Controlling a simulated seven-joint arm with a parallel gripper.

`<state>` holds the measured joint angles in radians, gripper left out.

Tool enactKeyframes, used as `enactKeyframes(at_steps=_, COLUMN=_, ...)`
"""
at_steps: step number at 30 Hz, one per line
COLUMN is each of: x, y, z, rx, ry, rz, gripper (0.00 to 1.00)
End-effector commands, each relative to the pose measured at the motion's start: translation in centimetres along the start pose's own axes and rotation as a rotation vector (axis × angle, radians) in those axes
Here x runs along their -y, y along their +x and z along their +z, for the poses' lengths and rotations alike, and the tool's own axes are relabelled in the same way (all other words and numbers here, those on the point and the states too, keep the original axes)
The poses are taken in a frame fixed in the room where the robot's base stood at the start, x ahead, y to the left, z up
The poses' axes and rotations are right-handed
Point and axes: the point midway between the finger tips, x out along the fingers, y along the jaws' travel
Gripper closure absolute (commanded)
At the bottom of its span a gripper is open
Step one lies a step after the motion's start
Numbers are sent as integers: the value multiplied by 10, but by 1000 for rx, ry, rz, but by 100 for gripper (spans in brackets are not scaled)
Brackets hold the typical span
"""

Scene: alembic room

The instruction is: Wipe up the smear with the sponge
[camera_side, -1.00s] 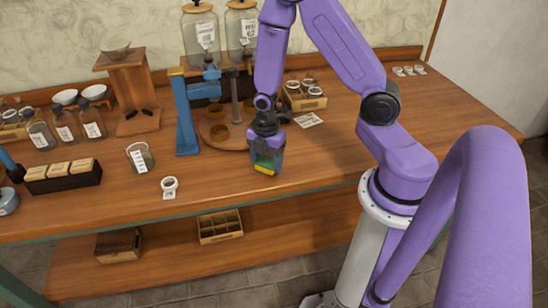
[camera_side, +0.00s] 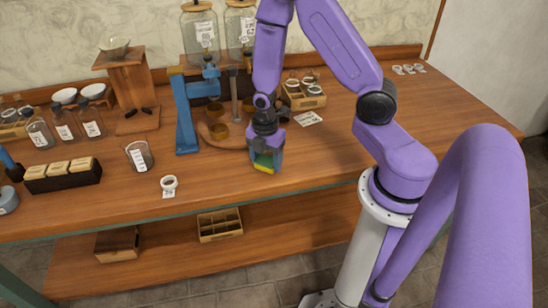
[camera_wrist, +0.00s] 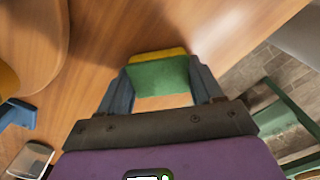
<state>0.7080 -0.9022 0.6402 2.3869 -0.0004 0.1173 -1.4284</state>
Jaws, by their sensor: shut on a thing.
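My gripper (camera_side: 266,160) is shut on the sponge (camera_side: 264,168), which is green with a yellow layer. It holds the sponge low over the front middle of the wooden bench top (camera_side: 330,160). In the wrist view the sponge (camera_wrist: 158,76) sits between the two fingers of my gripper (camera_wrist: 160,88), its green side facing the camera and its yellow edge beyond. I cannot tell whether the sponge touches the bench. I cannot make out the smear in either view; the gripper and sponge may hide it.
A round wooden stand (camera_side: 210,138) with brown cups and a blue post (camera_side: 184,115) stand left of my gripper.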

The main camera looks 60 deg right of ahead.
Motion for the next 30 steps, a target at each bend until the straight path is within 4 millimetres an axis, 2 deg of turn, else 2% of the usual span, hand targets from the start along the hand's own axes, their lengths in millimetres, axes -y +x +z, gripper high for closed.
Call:
enactKeyframes(at_steps=1, x=-3, y=-5, z=-2, rx=-1, ry=0, rz=5, gripper=63)
enactKeyframes(at_steps=6, x=7, y=2, z=14, rx=0, ry=5, rz=2, gripper=63)
enactKeyframes(at_steps=8, x=10, y=-4, z=18, rx=0, ry=4, rz=4, gripper=63)
enactKeyframes(at_steps=16, x=24, y=4, z=39, rx=0, ry=4, rz=0, gripper=63)
enactKeyframes(at_steps=20, x=21, y=-20, z=37, rx=0, ry=0, rz=10, gripper=63)
enactKeyframes(at_steps=30, x=22, y=-49, z=37, rx=0, ry=1, rz=7, gripper=63)
